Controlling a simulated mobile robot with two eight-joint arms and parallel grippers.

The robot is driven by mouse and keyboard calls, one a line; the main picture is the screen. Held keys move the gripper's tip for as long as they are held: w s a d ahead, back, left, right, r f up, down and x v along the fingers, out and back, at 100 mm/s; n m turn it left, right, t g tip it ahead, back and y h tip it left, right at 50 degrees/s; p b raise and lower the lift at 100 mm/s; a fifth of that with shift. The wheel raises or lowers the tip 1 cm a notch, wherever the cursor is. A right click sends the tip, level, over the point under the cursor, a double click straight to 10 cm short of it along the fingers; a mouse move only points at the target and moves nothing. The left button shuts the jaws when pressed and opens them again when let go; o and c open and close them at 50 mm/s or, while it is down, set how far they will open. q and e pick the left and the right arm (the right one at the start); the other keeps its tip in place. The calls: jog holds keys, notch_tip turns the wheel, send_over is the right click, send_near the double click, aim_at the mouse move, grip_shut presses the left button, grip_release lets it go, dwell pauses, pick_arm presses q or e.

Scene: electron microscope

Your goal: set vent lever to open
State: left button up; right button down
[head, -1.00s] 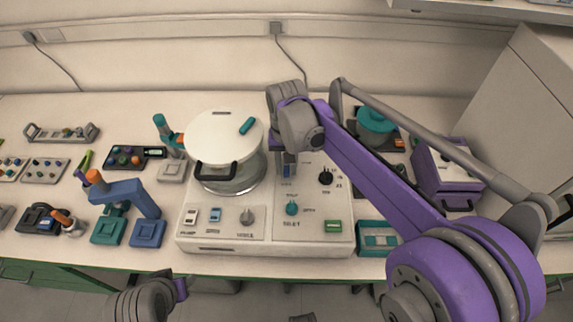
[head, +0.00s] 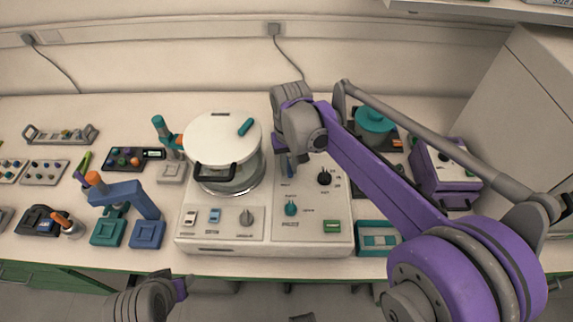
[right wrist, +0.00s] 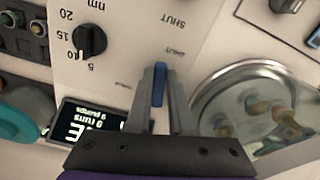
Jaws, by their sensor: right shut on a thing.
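The vent lever (right wrist: 159,84) is a slim blue handle on the pale panel of the microscope console (head: 328,237). In the right wrist view my right gripper (right wrist: 160,100) is shut on it, with one finger along each side. Printed labels by the lever appear upside down, and one reads SHUT. In the head view my right wrist and arm cover most of the lever, with a bit of blue showing below the wrist. My left arm's end (head: 180,289) is low at the bottom edge, away from the console; its jaws cannot be made out.
A black knob (right wrist: 89,39) and a lit display (right wrist: 88,122) sit near the lever. A round white-lidded chamber (head: 222,138) stands left of it. A blue stand (head: 130,198) is farther left, and a purple box (head: 447,180) is at right.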

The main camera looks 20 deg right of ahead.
jog(key=n, duration=0.1)
jog(key=d+n, duration=0.1)
jog(key=n, duration=0.2)
jog(key=shift+w+d+n+p, duration=0.15)
jog(key=shift+d+n+p, duration=0.15)
jog(key=shift+d, duration=0.1)
jog(key=shift+w+d+n, duration=0.25)
jog(key=shift+d+n, duration=0.15)
jog(key=shift+n, duration=0.75)
jog(key=shift+w+d+n, duration=0.25)
jog(key=shift+d+n, duration=0.1)
jog(key=shift+n, duration=0.8)
jog(key=c, duration=0.8)
grip_release()
notch_tip(320, 180, up, 11)
jog(key=p, duration=0.1)
jog(key=shift+f, duration=0.1)
